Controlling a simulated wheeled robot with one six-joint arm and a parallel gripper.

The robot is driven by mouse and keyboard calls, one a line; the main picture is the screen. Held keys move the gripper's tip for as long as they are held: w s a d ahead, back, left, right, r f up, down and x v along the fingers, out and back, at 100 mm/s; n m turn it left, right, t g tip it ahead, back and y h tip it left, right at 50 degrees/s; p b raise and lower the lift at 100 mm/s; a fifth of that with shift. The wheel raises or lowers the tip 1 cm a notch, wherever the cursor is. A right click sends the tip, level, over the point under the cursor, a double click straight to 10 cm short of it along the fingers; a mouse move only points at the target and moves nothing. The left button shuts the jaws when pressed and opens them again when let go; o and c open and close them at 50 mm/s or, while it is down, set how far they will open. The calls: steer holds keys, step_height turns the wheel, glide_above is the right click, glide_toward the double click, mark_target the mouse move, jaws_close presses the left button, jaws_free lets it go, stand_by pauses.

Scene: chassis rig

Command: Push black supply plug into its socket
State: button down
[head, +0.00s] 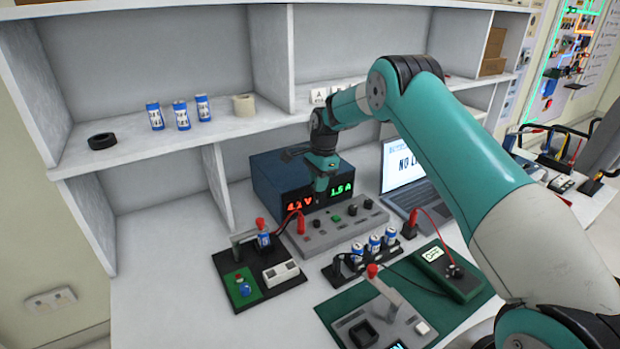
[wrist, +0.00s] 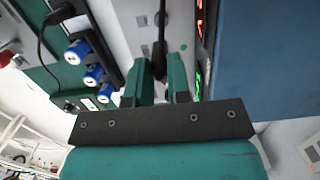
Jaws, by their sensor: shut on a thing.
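The plug is too small and covered to make out in the head view. Its socket cannot be told apart from the dark knobs on the panel, and I cannot tell whether the plug touches it.
A red plug (head: 300,223) stands at the panel's left end. A battery holder (head: 340,272) with blue cells (head: 374,245) is in front, beside a black fixture (head: 262,280). A laptop (head: 403,178) stands close on the right. Shelf dividers rise behind.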

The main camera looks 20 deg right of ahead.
mark_target(318, 198)
stand_by(0.4)
steer(key=shift+f+b, duration=1.25)
steer(key=shift+f, duration=1.65)
steer(key=shift+f+b, duration=0.5)
steer(key=shift+f, duration=0.85)
steer(key=c, duration=1)
jaws_free()
steer(key=r, duration=0.5)
steer(key=d+r, duration=0.1)
steer(key=r, duration=0.5)
steer(key=d+r+b, duration=0.1)
steer(key=r, duration=0.5)
steer(key=shift+w+r, duration=0.1)
steer(key=shift+r, duration=0.05)
